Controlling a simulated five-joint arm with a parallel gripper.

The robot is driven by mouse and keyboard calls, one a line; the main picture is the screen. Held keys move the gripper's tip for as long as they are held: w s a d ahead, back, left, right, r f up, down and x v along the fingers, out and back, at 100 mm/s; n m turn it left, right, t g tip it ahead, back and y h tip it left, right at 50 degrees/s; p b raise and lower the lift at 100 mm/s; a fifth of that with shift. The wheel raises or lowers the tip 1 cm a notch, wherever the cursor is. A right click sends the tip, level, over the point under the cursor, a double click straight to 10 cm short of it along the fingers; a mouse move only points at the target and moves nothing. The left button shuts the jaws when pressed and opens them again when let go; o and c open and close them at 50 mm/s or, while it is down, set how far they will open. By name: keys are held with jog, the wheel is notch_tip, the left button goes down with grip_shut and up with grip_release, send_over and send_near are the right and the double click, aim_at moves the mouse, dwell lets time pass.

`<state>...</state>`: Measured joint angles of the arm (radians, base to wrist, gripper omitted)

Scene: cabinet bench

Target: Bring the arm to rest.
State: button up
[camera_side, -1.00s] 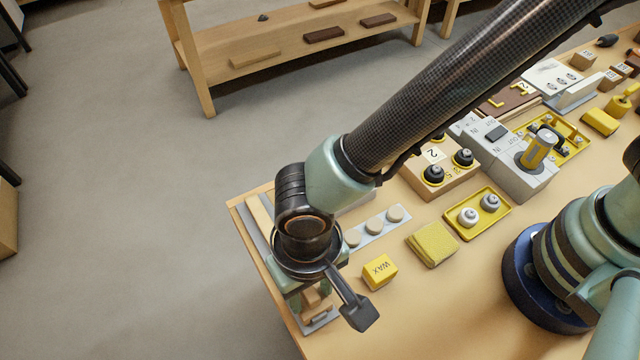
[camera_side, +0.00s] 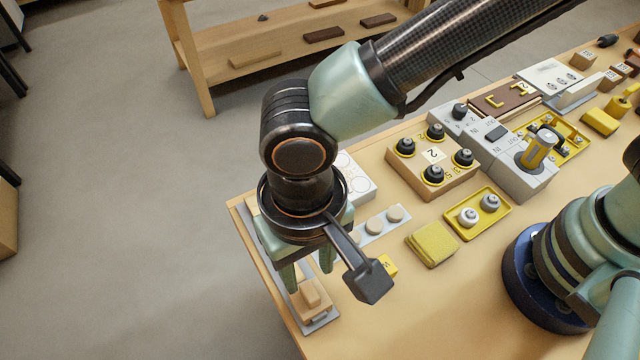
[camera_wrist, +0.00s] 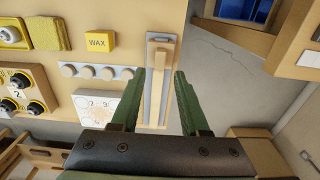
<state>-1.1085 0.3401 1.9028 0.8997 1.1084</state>
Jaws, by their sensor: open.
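My gripper (camera_side: 308,276) hangs above the left front edge of the bench, with its green fingers apart and nothing between them. Below the fingers, a light wooden slider (camera_side: 311,295) with a raised block sits on a grey rail (camera_side: 322,323). In the wrist view, my gripper (camera_wrist: 155,76) has its fingers on either side of the wooden strip (camera_wrist: 157,82) in the picture, apparently above it and clear of it. Part of the rail is hidden behind my wrist in the side view.
Near my gripper are a yellow WAX block (camera_wrist: 100,41), a white strip with round pegs (camera_wrist: 96,72), a white dial plate (camera_wrist: 97,103) and a yellow sponge-like pad (camera_side: 431,244). A wooden box with black knobs (camera_side: 432,170) stands farther back. Open floor (camera_side: 130,220) lies left.

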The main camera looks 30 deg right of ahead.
jog(key=shift+r, duration=1.35)
jog(key=w+d+r+t+y, duration=0.1)
jog(key=w+d+r, duration=0.5)
jog(key=w+d, duration=0.35)
jog(key=d+r+t, duration=0.2)
jog(key=d, duration=1.1)
jog(key=w+d+r+t+h, duration=0.1)
jog(key=d+r+t, duration=0.1)
jog(key=d, duration=1.1)
jog(key=shift+d+r+t, duration=0.15)
jog(key=shift+r+t, duration=0.15)
jog(key=shift+r, duration=0.1)
jog(key=shift+w, duration=0.1)
